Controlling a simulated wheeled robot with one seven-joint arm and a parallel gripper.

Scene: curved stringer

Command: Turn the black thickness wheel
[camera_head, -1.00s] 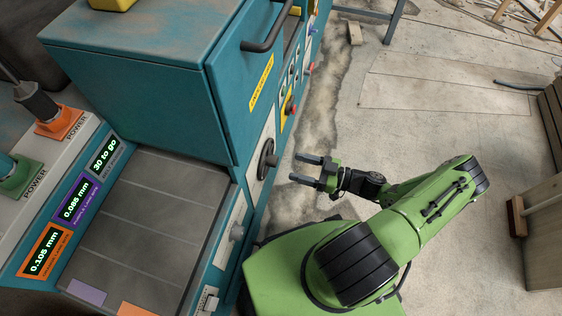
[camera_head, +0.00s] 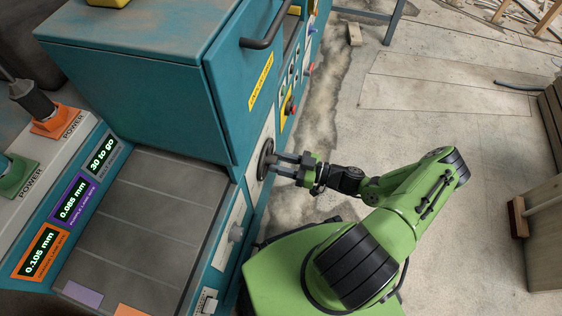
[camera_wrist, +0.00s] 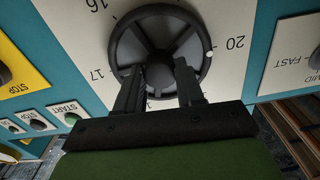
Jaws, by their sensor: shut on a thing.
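The black thickness wheel (camera_head: 265,159) is mounted on the right-hand face of the teal machine. In the wrist view the wheel (camera_wrist: 133,43) is a spoked ring with a white dot at its right side, near the 20 on the white dial; 16 and 17 show at the left. My gripper (camera_head: 272,164) reaches the wheel from the right. In the wrist view my gripper's fingers (camera_wrist: 160,76) overlap the wheel's lower part and are shut on it. The fingers hide part of the wheel's lower rim and dial numbers.
Three displays on the machine read 30 to go (camera_head: 103,154), 0.085 mm (camera_head: 75,200) and 0.105 mm (camera_head: 41,250). START (camera_wrist: 69,118) and STOP buttons lie left of the wheel in the wrist view.

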